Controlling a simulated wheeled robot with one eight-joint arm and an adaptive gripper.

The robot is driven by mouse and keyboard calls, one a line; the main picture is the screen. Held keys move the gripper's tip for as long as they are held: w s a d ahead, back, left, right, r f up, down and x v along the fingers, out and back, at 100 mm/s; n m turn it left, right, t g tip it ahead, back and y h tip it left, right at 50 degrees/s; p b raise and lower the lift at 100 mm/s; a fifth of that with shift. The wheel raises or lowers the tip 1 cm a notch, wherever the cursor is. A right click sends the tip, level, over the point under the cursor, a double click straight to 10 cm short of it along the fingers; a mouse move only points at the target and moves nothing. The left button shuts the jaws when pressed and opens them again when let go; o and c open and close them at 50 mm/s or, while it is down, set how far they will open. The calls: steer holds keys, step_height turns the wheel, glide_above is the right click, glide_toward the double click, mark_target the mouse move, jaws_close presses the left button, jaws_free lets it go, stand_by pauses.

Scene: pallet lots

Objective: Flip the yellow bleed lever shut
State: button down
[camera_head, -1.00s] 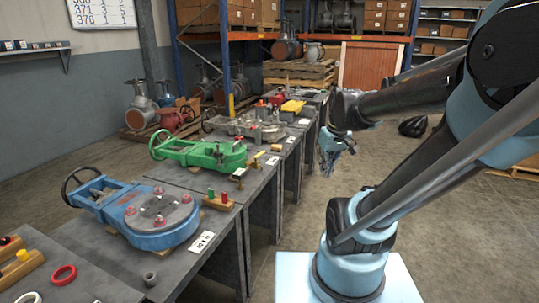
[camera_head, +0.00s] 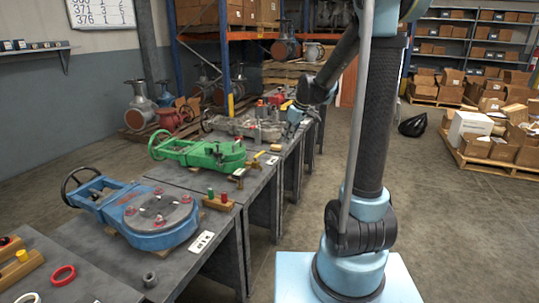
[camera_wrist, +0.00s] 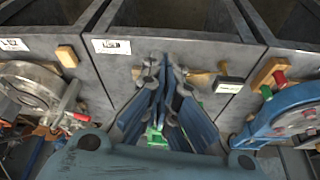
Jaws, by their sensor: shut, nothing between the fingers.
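My gripper (camera_head: 294,116) is above the bench row, beyond the green valve (camera_head: 208,152) in the head view. Its blue fingers (camera_wrist: 158,72) are together and empty in the wrist view, covering much of the green valve; only bits of green (camera_wrist: 155,132) show. A small yellow bar (camera_head: 258,155), possibly the bleed lever, stands raised at the bench edge near the green valve. I cannot make out its pivot, and in the wrist view the fingers seem to hide it.
A blue valve (camera_head: 160,217) and a peg block (camera_head: 216,201) are on the nearer bench, a grey steel valve (camera_wrist: 30,88) on the farther one. A wooden block (camera_wrist: 66,56) and a number card (camera_wrist: 108,46) lie near the bench edge. The floor aisle is clear.

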steer(key=w+a+f, duration=0.5)
steer(key=a+f, duration=0.3)
steer(key=f, duration=0.2)
steer(key=shift+w+n, duration=0.3)
steer(key=shift+a, duration=0.1)
stand_by(0.4)
steer(key=shift+w+a, duration=0.6)
steer(key=shift+w, duration=0.05)
steer(key=shift+s, duration=0.15)
